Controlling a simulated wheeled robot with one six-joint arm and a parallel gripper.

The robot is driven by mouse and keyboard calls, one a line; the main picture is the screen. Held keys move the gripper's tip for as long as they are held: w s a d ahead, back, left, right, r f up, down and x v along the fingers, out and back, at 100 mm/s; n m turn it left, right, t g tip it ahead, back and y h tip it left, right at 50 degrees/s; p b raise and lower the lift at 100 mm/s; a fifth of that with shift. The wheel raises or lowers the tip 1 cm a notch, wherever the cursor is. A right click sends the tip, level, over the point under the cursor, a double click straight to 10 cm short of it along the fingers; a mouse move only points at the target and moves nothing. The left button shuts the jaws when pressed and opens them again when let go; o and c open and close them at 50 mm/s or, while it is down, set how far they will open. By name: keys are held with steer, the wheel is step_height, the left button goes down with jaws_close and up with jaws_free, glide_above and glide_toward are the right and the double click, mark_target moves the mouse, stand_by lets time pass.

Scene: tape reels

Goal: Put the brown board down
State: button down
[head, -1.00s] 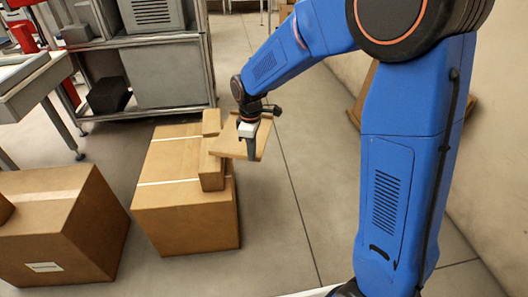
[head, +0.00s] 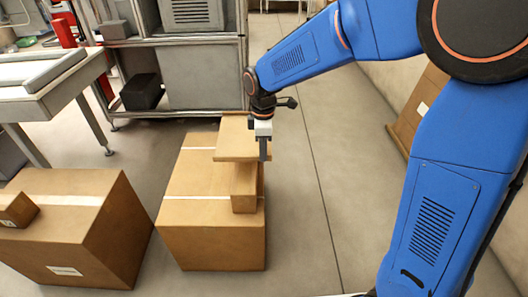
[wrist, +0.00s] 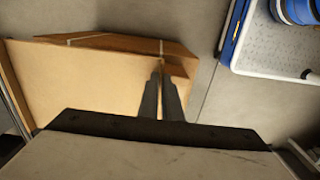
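The brown board (head: 237,136) is a flat tan panel, roughly level, above the small cartons on the large brown box (head: 215,238) in the head view. I cannot tell if it touches them. My gripper (head: 264,152) is at the board's right edge, fingers pointing down. In the wrist view the board (wrist: 85,85) fills the left and middle, and my gripper's fingers (wrist: 161,95) are close together with its edge between them. The small carton (head: 244,188) under the board is partly hidden by it.
Another large brown box (head: 75,225) with a small carton (head: 16,209) stands at left. A grey shelf unit (head: 205,78) is behind, and a white table (head: 50,80) is at far left. A brown panel (head: 418,108) leans at the right wall. Floor right of the boxes is clear.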

steer(key=shift+w+a+f, duration=0.1)
steer(key=shift+w+a, duration=0.05)
steer(key=shift+w, duration=0.35)
step_height(320, 180, down, 7)
steer(key=shift+r, duration=0.2)
steer(key=shift+f, duration=0.65)
stand_by(0.7)
steer(key=c, duration=1.9)
jaws_free()
steer(key=shift+o, duration=0.2)
